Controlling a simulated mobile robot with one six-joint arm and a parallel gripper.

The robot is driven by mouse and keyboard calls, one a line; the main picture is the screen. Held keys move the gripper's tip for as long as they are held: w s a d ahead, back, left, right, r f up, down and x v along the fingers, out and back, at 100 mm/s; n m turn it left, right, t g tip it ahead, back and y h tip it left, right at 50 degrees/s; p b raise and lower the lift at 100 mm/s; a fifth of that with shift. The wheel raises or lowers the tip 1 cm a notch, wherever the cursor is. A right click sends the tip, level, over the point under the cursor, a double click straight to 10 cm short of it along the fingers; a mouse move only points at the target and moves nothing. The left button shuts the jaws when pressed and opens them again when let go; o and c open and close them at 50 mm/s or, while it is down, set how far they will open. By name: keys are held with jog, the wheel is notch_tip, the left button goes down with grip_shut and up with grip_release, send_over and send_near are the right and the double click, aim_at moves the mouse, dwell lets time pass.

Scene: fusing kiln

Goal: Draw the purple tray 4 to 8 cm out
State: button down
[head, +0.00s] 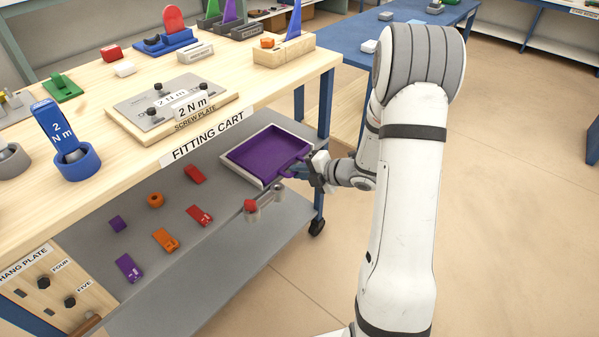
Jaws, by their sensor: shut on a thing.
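The purple tray (262,148) sits in a light grey frame (243,174) at the right end of the grey lower shelf of the fitting cart. Its front edge, with the handle (294,173), faces the lower right. My gripper (305,175) is at that front edge and is shut on the tray's handle. The fingertips are small and partly hidden by the gripper body, so the exact grip is hard to see. The tray looks empty and level in its frame.
A small holder with a red-topped piece (250,206) stands just below the tray's front. Several purple, orange and red parts lie on the lower shelf (200,255). The wooden cart top (120,185) overhangs it, with a blue leg (325,105) behind. Open floor (500,200) lies to the right.

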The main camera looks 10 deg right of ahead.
jog(key=shift+s+d, duration=0.1)
jog(key=shift+s+d, duration=0.8)
jog(key=shift+s, duration=0.3)
jog(key=shift+s+d, duration=0.75)
jog(key=shift+s, duration=0.3)
jog(key=c, duration=1.4)
grip_release()
jog(key=shift+o, duration=0.2)
jog(key=shift+d, duration=0.1)
